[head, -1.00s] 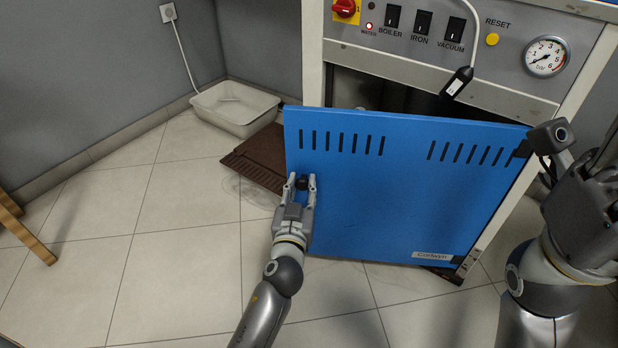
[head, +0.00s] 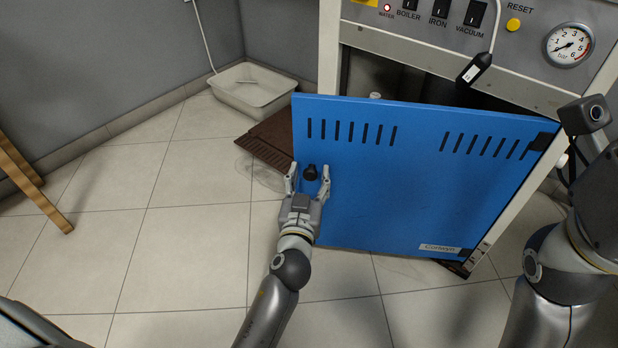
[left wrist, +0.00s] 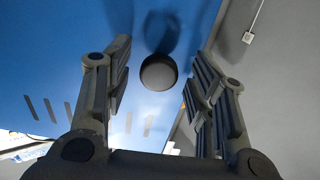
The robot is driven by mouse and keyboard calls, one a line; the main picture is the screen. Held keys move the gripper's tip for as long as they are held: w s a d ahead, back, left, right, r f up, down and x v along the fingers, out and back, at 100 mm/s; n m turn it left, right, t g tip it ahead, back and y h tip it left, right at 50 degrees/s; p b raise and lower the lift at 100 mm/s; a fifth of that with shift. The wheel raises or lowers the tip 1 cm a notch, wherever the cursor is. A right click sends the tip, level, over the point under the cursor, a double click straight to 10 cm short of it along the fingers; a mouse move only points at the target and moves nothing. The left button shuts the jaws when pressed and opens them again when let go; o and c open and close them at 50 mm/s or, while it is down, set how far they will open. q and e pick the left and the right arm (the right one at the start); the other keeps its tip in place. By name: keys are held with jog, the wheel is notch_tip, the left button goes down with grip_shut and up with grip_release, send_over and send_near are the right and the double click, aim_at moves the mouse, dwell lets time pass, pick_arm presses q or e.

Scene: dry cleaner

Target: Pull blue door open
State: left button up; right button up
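The blue door (head: 400,180) stands partly open on the front of the machine, hinged on its right side, with its left edge swung out toward me. A dark gap shows above and behind it. Its round black knob (head: 310,173) is near the left edge. My left gripper (head: 308,178) is open, with its fingers on either side of the knob and apart from it. In the left wrist view the knob (left wrist: 158,72) sits between the spread fingers, with clear space on both sides. My right gripper is not in view; only part of my right arm shows at the right.
The machine's control panel (head: 480,30) has switches and a gauge above the door. A grey tub (head: 252,90) and a brown mat (head: 268,142) lie on the floor left of the door. Wooden legs (head: 32,185) stand at the far left. The tiled floor in front is mostly clear.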

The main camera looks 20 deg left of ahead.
aim_at(312, 132)
pick_arm(q)
notch_tip(312, 132, up, 10)
dwell(0.7)
